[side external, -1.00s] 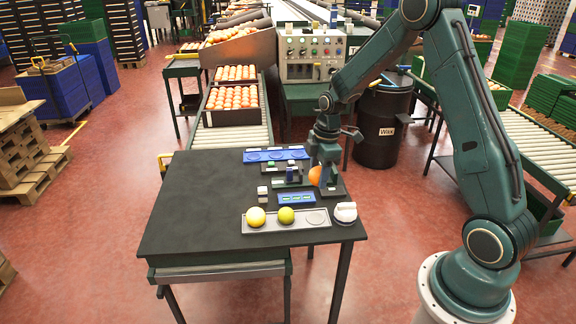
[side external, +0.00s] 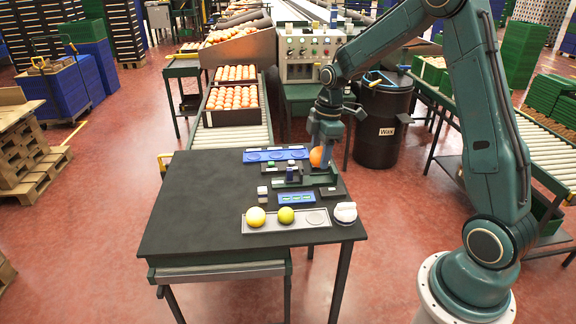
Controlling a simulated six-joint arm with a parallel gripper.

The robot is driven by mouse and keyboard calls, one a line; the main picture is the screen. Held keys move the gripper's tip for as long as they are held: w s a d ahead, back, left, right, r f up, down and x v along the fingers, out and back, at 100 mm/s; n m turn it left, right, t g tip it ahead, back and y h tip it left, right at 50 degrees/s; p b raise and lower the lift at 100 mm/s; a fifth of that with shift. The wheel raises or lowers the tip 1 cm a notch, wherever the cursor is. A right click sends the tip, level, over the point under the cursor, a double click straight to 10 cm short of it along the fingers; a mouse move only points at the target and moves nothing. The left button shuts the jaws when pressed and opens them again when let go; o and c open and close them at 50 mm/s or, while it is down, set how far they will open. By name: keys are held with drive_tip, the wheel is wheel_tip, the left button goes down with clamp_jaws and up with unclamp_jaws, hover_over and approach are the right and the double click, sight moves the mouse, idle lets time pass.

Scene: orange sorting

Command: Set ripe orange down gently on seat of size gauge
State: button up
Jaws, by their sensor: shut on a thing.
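My gripper (side external: 322,150) is shut on the ripe orange (side external: 316,157), near the right edge of the dark table. The orange shows partly between the fingers, just above or at the right end of the green size gauge (side external: 304,181). I cannot tell whether the orange touches the gauge's seat, since the view is small and the gripper covers part of it. A dark block (side external: 330,192) lies just in front of the gauge.
A blue tray (side external: 262,155) lies behind. The table's left half is clear.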

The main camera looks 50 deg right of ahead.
drive_tip(key=w+d+f+m, duration=0.3)
drive_tip(key=w+d+f, duration=0.25)
drive_tip(key=d, duration=0.35)
drive_tip(key=m, duration=0.3)
hover_over(321, 179)
wheel_tip(321, 179, down, 5)
drive_tip(key=shift+s+d+f+h, duration=0.1)
drive_tip(key=shift+s+d+h, duration=0.1)
drive_tip(key=shift+h, duration=0.1)
drive_tip(key=shift+f, duration=0.15)
drive_tip(key=shift+f, duration=3.7)
drive_tip(key=shift+f, duration=0.6)
drive_tip(key=o, duration=1.5)
drive_tip(key=shift+a, duration=0.1)
drive_tip(key=shift+c, duration=0.2)
